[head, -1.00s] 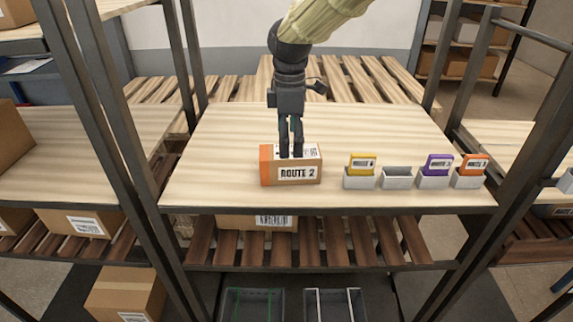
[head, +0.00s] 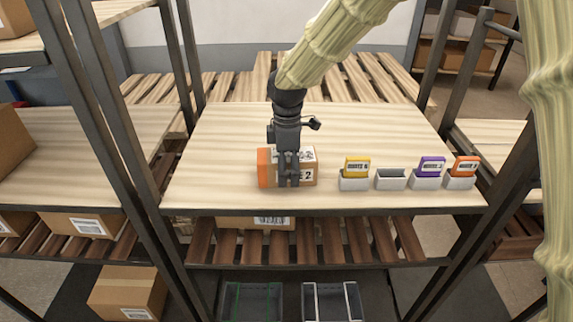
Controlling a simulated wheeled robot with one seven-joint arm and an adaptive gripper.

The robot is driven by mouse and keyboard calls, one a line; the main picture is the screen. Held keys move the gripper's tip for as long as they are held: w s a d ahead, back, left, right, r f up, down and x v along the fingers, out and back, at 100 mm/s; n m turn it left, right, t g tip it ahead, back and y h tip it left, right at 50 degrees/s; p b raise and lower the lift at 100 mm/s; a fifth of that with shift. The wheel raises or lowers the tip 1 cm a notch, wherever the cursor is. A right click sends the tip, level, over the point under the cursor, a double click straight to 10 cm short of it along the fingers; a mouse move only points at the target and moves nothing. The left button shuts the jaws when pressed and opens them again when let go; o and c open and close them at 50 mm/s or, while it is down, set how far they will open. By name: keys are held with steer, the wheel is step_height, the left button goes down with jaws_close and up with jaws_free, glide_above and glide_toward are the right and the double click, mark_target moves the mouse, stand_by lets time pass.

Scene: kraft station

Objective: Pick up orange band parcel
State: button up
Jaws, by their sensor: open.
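The orange band parcel (head: 265,168) is a brown box with an orange band on its left end. It sits near the front edge of the wooden shelf top and carries a "Route 2" label, now partly covered. My gripper (head: 289,184) points down, open, over the middle of the parcel. Its fingers overlap the parcel's front face and hide part of the label. I cannot tell whether they touch the parcel.
To the right stand small grey holders with yellow (head: 357,167), purple (head: 431,167) and orange (head: 465,167) cards; one holder (head: 391,179) is empty. Dark posts (head: 110,150) flank the shelf. Grey bins (head: 252,303) stand below. The board behind the parcel is clear.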

steer(key=c, duration=1.3)
steer(key=shift+c, duration=0.3)
steer(key=shift+r, duration=0.15)
